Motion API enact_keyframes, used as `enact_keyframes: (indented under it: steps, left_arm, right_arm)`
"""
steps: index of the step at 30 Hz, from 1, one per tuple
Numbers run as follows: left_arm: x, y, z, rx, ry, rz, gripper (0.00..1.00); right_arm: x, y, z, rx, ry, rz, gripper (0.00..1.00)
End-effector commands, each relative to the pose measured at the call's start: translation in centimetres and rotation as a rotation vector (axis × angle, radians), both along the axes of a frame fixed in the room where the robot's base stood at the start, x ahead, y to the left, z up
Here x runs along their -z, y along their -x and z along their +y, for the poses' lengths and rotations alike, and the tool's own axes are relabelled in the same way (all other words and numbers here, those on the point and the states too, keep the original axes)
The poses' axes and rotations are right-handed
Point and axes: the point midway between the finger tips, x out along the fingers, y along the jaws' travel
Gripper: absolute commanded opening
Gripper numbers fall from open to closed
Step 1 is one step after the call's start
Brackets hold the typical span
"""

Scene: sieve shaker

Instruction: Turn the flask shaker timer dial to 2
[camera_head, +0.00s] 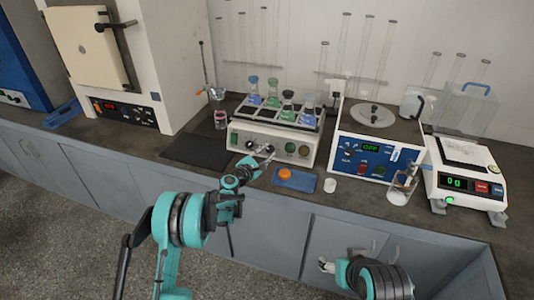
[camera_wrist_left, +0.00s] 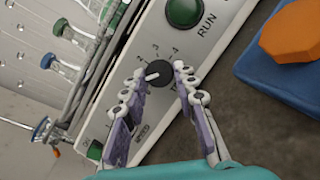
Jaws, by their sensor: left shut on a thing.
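The flask shaker (camera_head: 272,142) stands on the bench in the head view, with flasks of coloured liquid on top. Its black timer dial (camera_wrist_left: 160,72) shows in the left wrist view, with the numbers 2, 3 and 4 visible around it. The dial's white pointer mark faces left, a little below the 2; any mark there is hidden by a finger. My left gripper (camera_wrist_left: 157,85) is shut on the dial, a finger on each side. It also shows at the shaker's front in the head view (camera_head: 260,160). My right gripper (camera_head: 326,265) is low in front of the bench; its opening is unclear.
A green RUN button (camera_wrist_left: 184,11) sits beside the dial. A blue tray (camera_head: 308,185) with an orange piece (camera_head: 285,174) lies right of my left gripper. A dark mat (camera_head: 195,149) lies left.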

Motion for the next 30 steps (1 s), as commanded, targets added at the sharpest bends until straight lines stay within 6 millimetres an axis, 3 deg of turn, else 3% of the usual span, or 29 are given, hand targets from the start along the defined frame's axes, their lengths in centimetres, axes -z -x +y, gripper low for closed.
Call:
enact_keyframes:
  steps: [18,30]
  left_arm:
    - [-0.6,-0.2,0.2,0.200,-0.517,-0.167,0.00]
    - [-0.7,-0.3,0.2,0.294,-0.757,-0.245,0.00]
  right_arm:
    - [-1.7,0.0,0.0,0.000,0.000,0.000,0.63]
    - [-2.7,0.0,0.0,0.000,0.000,0.000,0.63]
